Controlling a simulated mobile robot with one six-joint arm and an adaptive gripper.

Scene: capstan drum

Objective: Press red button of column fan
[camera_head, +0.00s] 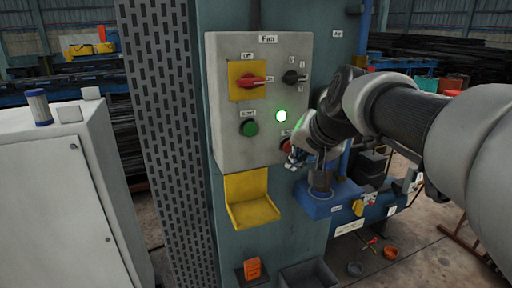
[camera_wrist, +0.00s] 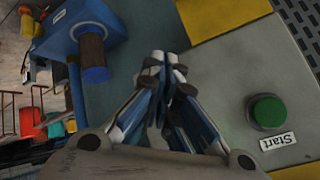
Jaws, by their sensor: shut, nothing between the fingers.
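The grey fan control box (camera_head: 232,105) is on the teal column in the head view. The red button (camera_head: 286,146) is at its lower right, partly covered by my gripper. My gripper (camera_head: 293,161) is shut and empty, right at the button; I cannot tell whether it touches. In the wrist view my gripper's fingertips (camera_wrist: 165,60) are together. The red button does not show there. The green Start button (camera_head: 249,128) is left of the red one; it also shows in the wrist view (camera_wrist: 267,111). A lamp (camera_head: 281,116) glows green-white above the red button.
The box also has a red rotary switch (camera_head: 252,81) on a yellow plate and a black selector (camera_head: 294,77). A yellow bracket (camera_head: 254,213) sticks out below. A blue box (camera_head: 318,205) with a short post is below my gripper. A grey cabinet (camera_head: 68,200) is at left.

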